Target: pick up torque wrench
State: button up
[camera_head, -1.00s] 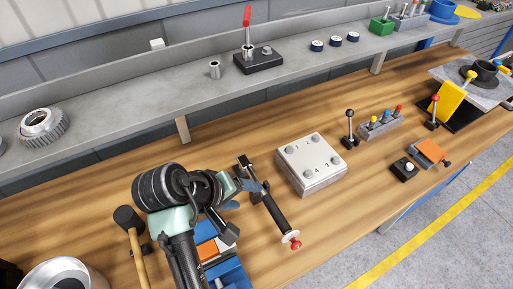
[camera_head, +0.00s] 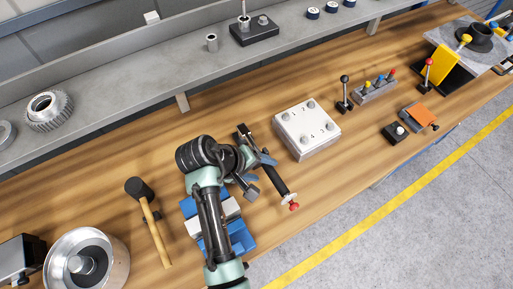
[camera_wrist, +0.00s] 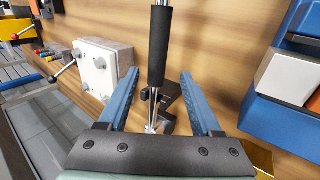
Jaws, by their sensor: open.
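The torque wrench has a black grip (camera_head: 279,183), a red end cap and a metal head. It lies on the wooden bench, its head toward the back and its red end toward the front. In the wrist view its black grip (camera_wrist: 158,48) and thin chrome shaft run down the middle of the picture, between my two blue fingers. My gripper (camera_wrist: 159,75) is open, with a finger on each side of the wrench's line and a gap to both. In the head view my gripper (camera_head: 262,167) is over the wrench's middle and partly hides it. Contact cannot be told.
A white numbered box (camera_head: 306,130) stands just right of the wrench. A blue fixture (camera_head: 240,238) with a pale block is left of it, partly behind my arm. A mallet (camera_head: 151,222) and a round metal housing (camera_head: 110,262) lie farther left. Bare bench lies behind the wrench.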

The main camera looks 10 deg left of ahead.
aim_at(268, 168)
jog(key=shift+p+x, duration=0.35)
jog(key=shift+x, duration=1.95)
jog(key=shift+r, duration=0.15)
grip_shut()
jog(key=shift+w+r, duration=0.1)
jog(key=shift+w, duration=0.1)
